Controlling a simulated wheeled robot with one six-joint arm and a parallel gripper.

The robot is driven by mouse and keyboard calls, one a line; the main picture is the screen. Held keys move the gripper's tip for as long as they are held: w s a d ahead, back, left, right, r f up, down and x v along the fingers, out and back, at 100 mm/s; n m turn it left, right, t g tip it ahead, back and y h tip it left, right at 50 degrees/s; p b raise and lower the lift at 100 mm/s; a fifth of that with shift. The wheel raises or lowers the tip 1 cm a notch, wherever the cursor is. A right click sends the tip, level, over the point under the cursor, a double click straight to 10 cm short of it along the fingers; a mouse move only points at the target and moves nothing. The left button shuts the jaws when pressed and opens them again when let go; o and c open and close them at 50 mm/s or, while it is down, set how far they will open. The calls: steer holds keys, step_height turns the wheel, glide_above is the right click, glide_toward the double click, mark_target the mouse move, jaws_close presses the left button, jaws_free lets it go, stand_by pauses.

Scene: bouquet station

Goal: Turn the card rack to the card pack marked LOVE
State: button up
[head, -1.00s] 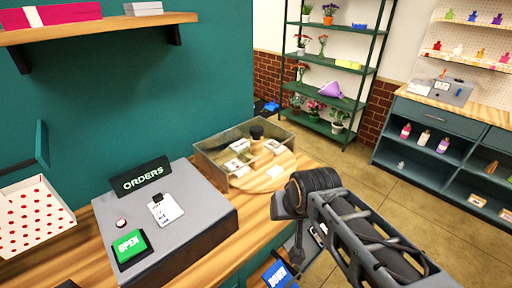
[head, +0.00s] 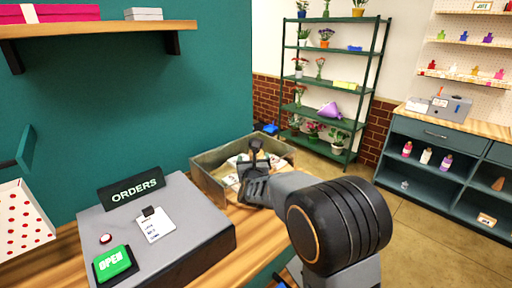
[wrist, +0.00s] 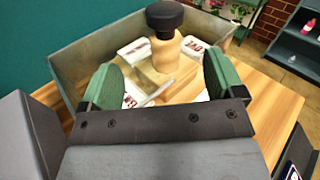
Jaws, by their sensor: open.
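The card rack is a light wooden post (wrist: 165,55) with a black knob (wrist: 165,17) on top, with white card packs around it. In the wrist view one pack (wrist: 196,47) lies right of the post, its red lettering upside down and perhaps reading LOVE. Other packs lie left of the post (wrist: 137,48) and nearer my left finger (wrist: 131,98); I cannot read them surely. My gripper (wrist: 161,72) is open with green pads, the post showing between and beyond them. In the head view my gripper (head: 256,180) is over the box and hides much of the rack.
A grey-walled box (head: 208,182) surrounds the rack on the wooden counter. The grey orders console (head: 190,225) with a green OPEN button (head: 113,263) stands left of my arm. A green plant shelf (head: 335,98) and a blue-grey cabinet (head: 440,135) stand across the floor.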

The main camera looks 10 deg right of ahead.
steer(key=w+d+p, duration=0.1)
steer(key=w, duration=0.3)
steer(key=w+d+m+p, duration=0.1)
steer(key=w+p, duration=0.1)
steer(key=w, duration=0.3)
steer(key=w+d+m+p, duration=0.1)
steer(key=w+d+p, duration=0.1)
steer(key=w, duration=0.3)
steer(key=shift+f+h, duration=0.3)
steer(key=shift+s, duration=0.1)
steer(key=c, duration=1.2)
steer(key=shift+c, duration=0.2)
